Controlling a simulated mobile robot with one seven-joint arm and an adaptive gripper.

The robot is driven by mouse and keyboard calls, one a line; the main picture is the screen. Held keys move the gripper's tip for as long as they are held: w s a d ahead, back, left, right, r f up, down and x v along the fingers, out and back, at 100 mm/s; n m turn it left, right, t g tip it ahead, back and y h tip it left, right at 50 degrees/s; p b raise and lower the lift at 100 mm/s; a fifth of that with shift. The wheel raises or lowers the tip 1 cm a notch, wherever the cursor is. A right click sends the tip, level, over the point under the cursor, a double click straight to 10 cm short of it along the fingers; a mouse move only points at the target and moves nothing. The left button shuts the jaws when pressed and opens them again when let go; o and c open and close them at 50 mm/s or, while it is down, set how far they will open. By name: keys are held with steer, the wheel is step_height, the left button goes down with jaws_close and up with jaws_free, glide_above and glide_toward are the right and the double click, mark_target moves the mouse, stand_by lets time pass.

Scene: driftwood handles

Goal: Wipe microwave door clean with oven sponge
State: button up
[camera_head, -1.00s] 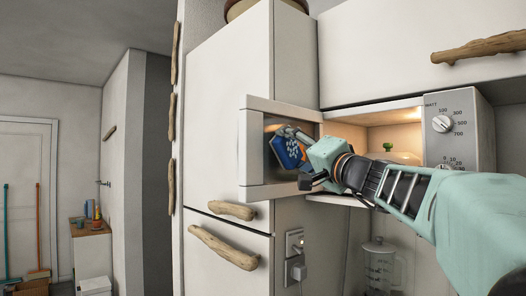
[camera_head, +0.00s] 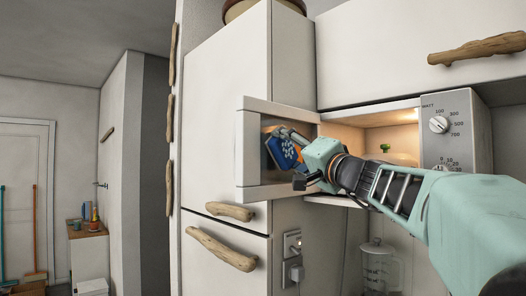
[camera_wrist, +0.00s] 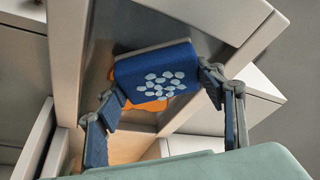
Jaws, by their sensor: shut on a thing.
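The microwave door (camera_head: 250,188) stands open, its inner side facing the lit cavity (camera_head: 400,133). My gripper (camera_head: 292,146) is shut on the blue sponge (camera_head: 284,153), which has pale spots, and holds it at the door's inner panel. In the wrist view the sponge (camera_wrist: 158,74) sits between my two fingers (camera_wrist: 165,98). An orange stain (camera_wrist: 150,103) on the door panel shows around the sponge's lower edge, partly hidden by it. I cannot tell whether the sponge touches the panel.
The microwave's control panel with knobs (camera_head: 440,124) is at the right. A tall white cabinet (camera_head: 232,90) with driftwood handles (camera_head: 222,248) stands close behind the door. A green-knobbed item (camera_head: 385,148) is inside the cavity.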

steer(key=shift+w+a, duration=0.1)
steer(key=shift+a, duration=0.05)
steer(key=shift+w+d+b, duration=0.35)
steer(key=shift+w+d, duration=0.45)
steer(key=shift+d, duration=0.1)
steer(key=w+d, duration=0.4)
steer(key=d, duration=0.1)
steer(key=shift+w+d+b, duration=0.3)
steer(key=shift+d, duration=0.05)
steer(key=shift+f+b, duration=0.1)
steer(key=shift+b, duration=0.3)
steer(key=shift+s+a, duration=0.1)
